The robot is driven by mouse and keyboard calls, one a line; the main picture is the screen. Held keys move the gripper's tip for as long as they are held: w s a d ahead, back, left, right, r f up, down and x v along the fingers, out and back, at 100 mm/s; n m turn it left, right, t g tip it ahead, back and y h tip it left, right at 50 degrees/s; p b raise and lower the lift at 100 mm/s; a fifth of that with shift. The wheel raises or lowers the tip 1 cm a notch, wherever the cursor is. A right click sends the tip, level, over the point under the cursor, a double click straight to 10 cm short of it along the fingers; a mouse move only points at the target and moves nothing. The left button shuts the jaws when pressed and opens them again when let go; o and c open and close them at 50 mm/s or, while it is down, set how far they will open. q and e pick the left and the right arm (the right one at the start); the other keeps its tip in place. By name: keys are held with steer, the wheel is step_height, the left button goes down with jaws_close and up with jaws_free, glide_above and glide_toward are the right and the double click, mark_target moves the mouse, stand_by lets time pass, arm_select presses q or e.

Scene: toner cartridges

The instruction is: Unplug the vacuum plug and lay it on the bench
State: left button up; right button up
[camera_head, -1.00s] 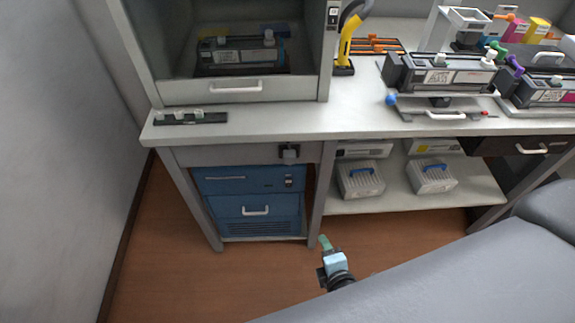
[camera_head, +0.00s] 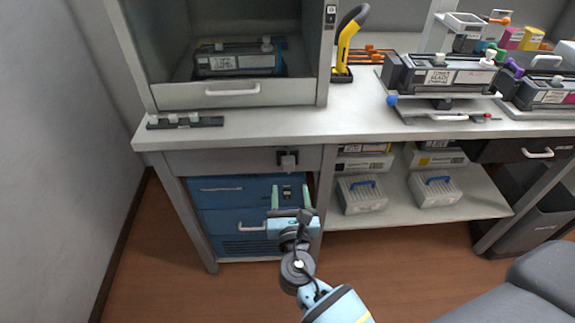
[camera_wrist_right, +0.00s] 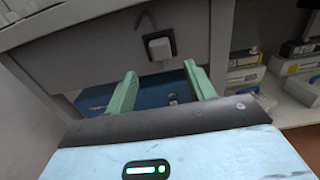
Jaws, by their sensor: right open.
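The vacuum plug (camera_head: 288,161) is a small grey block in a dark socket on the front panel below the bench's left part. In the right wrist view the plug (camera_wrist_right: 159,48) sits in the socket, with a dark cord curving above it. My right gripper (camera_head: 290,196) is open and empty, its two green fingers pointing up toward the plug, below and apart from it. In the right wrist view its fingertips (camera_wrist_right: 161,73) stand either side of and below the plug. The bench (camera_head: 365,112) has a pale top. My left gripper is not in view.
A blue cabinet (camera_head: 235,191) stands under the bench, behind my right gripper. Shelf boxes (camera_head: 362,193) are to its right. On top are a hood holding a cartridge (camera_head: 238,60), a dark strip (camera_head: 185,122) and a yellow-handled tool (camera_head: 347,45). The bench top's front middle is clear.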

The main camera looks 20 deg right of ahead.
mark_target(288, 168)
steer(key=b+x, duration=0.1)
steer(key=x, duration=0.6)
steer(key=shift+f+b, duration=0.1)
steer(key=shift+b, duration=0.2)
steer(key=shift+x, duration=0.85)
steer(key=shift+w+d, duration=0.1)
stand_by(0.5)
